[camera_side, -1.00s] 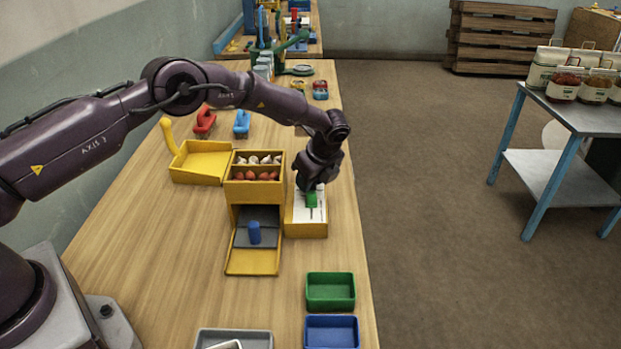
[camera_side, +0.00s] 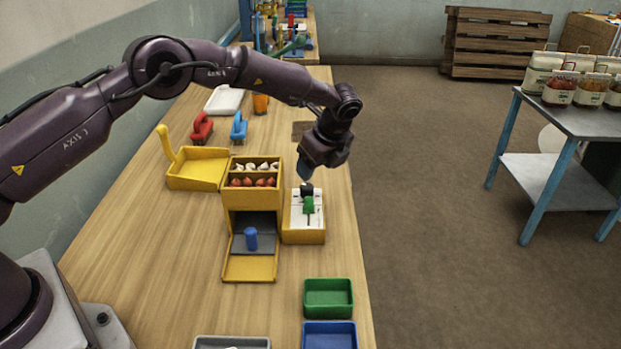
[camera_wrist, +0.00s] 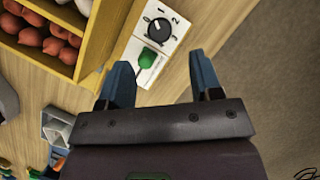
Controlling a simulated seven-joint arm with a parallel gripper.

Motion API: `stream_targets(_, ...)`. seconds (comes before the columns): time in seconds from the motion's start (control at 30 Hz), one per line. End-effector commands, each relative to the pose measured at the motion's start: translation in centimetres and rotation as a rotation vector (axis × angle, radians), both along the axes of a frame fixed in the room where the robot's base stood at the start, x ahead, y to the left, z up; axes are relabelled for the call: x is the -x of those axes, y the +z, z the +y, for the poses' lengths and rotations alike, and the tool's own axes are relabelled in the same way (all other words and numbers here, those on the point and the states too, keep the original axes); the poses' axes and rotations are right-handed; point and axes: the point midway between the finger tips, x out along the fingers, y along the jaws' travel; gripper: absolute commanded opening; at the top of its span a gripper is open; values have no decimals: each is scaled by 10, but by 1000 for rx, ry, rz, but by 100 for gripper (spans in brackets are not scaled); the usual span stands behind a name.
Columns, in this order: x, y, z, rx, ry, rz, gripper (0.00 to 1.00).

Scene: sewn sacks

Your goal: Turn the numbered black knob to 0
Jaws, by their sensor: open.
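The round black knob (camera_wrist: 158,28) sits on a white panel with numbers printed around it. In the wrist view, 1, 2 and 3 are legible and a white mark shows at the knob's upper left. I cannot tell exactly which number it points to. In the side view the knob (camera_side: 306,188) is small, just behind a green lever handle (camera_side: 308,206). The panel tops a yellow box (camera_side: 304,236). My gripper (camera_wrist: 163,76) is open and empty, its blue fingers spread apart. In the side view my gripper (camera_side: 304,170) is just above the knob, apparently not touching it.
Left of the panel stands a yellow bin (camera_side: 228,203) with red and white sacks, above a tray holding a blue peg (camera_side: 251,238). The green lever (camera_wrist: 147,59) lies near my fingers. Green (camera_side: 328,312) and blue (camera_side: 329,338) trays are in front. The table's right edge is close.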

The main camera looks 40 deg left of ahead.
Motion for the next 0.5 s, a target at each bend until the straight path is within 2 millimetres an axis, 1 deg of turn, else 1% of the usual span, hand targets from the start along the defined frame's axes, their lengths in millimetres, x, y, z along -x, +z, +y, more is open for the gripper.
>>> stream_targets(0.03,0,12,-5,0,-1,-3,59)
stream_targets(0.1,0,24,-10,1,0,-2,59)
stream_targets(0.2,1,37,-16,0,1,-1,59)
stream_targets(0.33,1,47,-20,0,1,0,59)
stream_targets(0.5,2,50,-21,1,0,1,59)
